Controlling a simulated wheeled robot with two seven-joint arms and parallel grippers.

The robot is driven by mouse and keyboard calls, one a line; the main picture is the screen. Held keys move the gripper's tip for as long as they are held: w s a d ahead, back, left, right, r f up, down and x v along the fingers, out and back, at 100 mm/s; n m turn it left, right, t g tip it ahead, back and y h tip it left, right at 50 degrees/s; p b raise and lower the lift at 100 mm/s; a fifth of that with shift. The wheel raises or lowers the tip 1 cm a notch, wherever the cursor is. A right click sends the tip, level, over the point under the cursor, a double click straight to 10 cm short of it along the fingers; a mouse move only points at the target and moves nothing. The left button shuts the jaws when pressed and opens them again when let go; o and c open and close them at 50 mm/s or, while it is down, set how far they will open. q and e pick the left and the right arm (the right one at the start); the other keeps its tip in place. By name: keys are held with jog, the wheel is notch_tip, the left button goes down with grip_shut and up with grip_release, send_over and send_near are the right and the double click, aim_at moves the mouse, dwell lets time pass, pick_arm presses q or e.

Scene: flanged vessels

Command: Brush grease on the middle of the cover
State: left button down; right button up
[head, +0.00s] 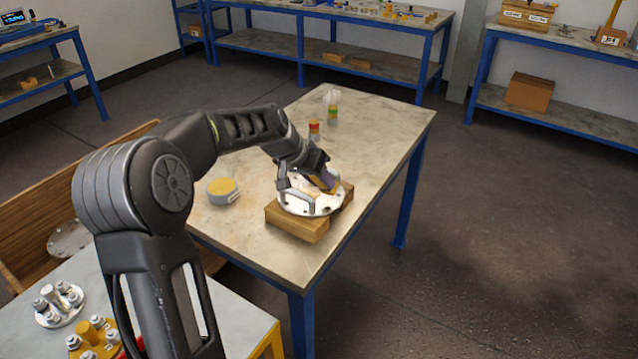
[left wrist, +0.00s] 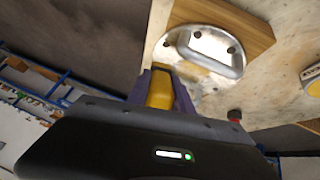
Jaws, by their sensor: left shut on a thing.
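The cover (head: 298,204) is a round silvery disc with a handle and holes. It lies on wooden blocks (head: 290,222) on the table. My left gripper (head: 326,184) is over the cover's far right part, shut on a yellow thing, likely the brush. In the left wrist view the yellow brush handle (left wrist: 160,88) sits between the fingers, and the cover (left wrist: 212,44) with its handle lies just beyond. The brush's tip is hidden, so I cannot tell whether it touches the cover. A round grey tin with a yellow top (head: 222,191) stands left of the cover. My right gripper is not seen.
Small red, yellow and green items (head: 315,130) stand behind the cover on the table (head: 385,130). A nearer bench at lower left holds flanged parts with bolts (head: 58,303). The table's right side is clear. Blue-framed benches (head: 270,42) line the back.

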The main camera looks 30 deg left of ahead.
pick_arm(q)
jog(key=shift+r+p, duration=1.65)
jog(key=shift+r, duration=1.1)
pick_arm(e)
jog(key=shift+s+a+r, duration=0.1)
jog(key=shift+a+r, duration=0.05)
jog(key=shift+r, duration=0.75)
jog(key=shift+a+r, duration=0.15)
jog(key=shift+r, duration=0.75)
pick_arm(q)
jog(key=shift+d, duration=0.1)
